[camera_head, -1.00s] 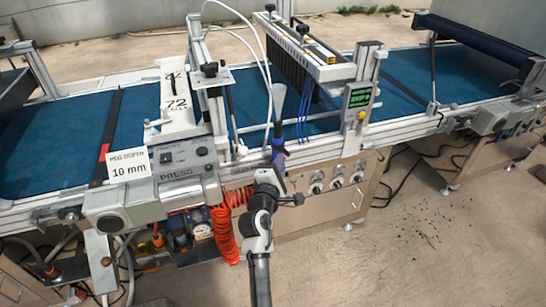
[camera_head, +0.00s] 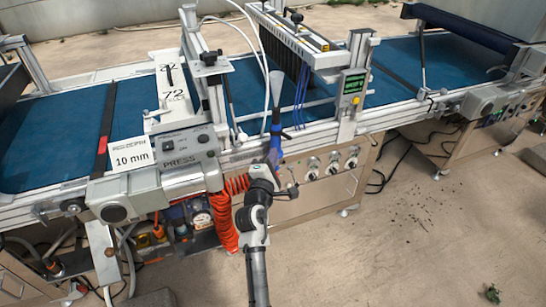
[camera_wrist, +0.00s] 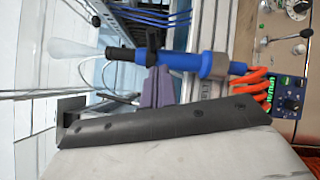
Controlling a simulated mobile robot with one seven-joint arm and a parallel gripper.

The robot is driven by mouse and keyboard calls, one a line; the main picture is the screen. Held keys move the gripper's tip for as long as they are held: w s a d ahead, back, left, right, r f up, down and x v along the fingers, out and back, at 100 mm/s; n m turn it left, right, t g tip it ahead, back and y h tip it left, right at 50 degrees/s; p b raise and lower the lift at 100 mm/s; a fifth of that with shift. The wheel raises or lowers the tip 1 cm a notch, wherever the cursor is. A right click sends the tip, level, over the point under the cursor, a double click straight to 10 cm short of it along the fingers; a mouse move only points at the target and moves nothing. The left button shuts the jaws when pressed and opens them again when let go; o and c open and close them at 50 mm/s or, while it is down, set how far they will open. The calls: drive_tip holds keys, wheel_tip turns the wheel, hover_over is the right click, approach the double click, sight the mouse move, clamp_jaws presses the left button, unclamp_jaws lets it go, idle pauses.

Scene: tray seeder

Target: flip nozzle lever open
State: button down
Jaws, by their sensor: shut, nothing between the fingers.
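The nozzle (camera_head: 276,92) stands upright at the machine's front rail. It has a pale translucent cone, a black section and a blue body (camera_head: 274,148). In the wrist view the blue body (camera_wrist: 185,60) lies across the upper part, with the cone (camera_wrist: 75,50) at left and a grey collar (camera_wrist: 216,66) at right. A black lever-like piece (camera_wrist: 151,46) sits across it. My gripper (camera_wrist: 155,86) is shut and empty, its fingertips just beside the blue body near the black piece. I cannot tell whether they touch. In the head view my gripper (camera_head: 267,166) is just below the nozzle.
The press box (camera_head: 183,147) and the 10 mm sign (camera_head: 131,155) stand left of the nozzle. Orange coiled hose (camera_head: 226,205) hangs left of my arm. Valve knobs (camera_head: 332,165) are on the cabinet front at right. The floor at right is mostly open.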

drive_tip(key=s+d, duration=0.4)
drive_tip(key=s, duration=0.4)
drive_tip(key=shift+s+d+f+b, duration=0.25)
drive_tip(key=shift+s+f+b, duration=0.05)
drive_tip(key=shift+f, duration=0.05)
drive_tip(key=shift+a, duration=0.1)
